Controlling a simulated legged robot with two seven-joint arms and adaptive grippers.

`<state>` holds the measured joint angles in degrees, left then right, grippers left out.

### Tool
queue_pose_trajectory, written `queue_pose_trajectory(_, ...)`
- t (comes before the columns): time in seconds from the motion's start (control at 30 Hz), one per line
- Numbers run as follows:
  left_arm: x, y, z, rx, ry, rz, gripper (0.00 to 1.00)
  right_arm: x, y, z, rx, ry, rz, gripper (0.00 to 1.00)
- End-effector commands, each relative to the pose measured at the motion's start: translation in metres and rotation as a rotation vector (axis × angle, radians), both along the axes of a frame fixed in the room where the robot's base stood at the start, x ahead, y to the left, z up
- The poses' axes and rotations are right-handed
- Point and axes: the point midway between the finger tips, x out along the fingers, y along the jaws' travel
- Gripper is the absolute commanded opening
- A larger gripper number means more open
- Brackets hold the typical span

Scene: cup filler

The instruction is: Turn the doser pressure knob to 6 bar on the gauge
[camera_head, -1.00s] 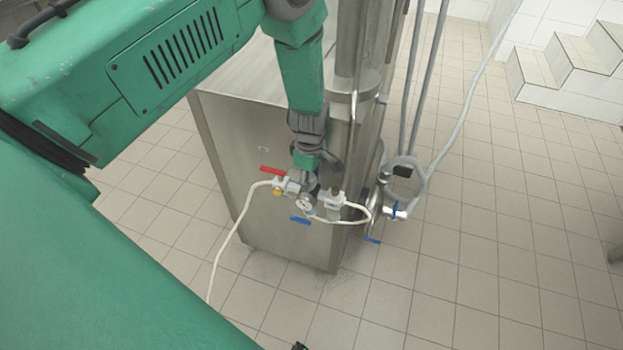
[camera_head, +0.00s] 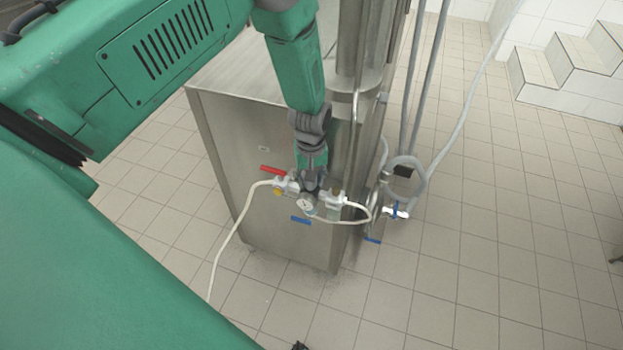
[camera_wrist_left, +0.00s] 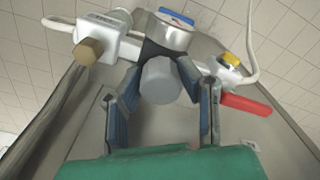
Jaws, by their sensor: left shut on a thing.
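The doser pressure knob (camera_wrist_left: 160,80) is a grey, many-sided cap in the middle of the left wrist view. My left gripper (camera_wrist_left: 158,84) is shut on it, with one finger on each side. In the head view my left gripper (camera_head: 313,182) reaches down onto the fittings on the cabinet front and hides the knob there. The gauge (camera_head: 306,204) has a round white face just below the gripper. In the wrist view the gauge (camera_wrist_left: 170,30) shows mostly its metal side, with a blue rim at the top. Its needle is too small to read. My right gripper is not in view.
A valve with a brass knob (camera_wrist_left: 88,50) sits close by. White hoses run off both sides of the steel cabinet (camera_head: 240,150).

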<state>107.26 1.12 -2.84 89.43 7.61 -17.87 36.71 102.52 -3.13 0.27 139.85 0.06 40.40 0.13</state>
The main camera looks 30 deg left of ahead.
Motion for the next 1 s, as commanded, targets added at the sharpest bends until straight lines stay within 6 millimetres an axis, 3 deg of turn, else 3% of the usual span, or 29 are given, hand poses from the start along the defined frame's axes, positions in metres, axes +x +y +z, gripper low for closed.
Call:
queue_pose_trajectory(0.5, 0.001, 0.0006, 0.0004, -0.001, -0.003, -0.467, 0.02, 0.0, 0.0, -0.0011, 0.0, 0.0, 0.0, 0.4)
queue_pose_trajectory(1.0, 0.0012, 0.0008, 0.0006, -0.001, -0.003, -0.705, 0.02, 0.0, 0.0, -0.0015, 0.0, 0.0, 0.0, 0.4)
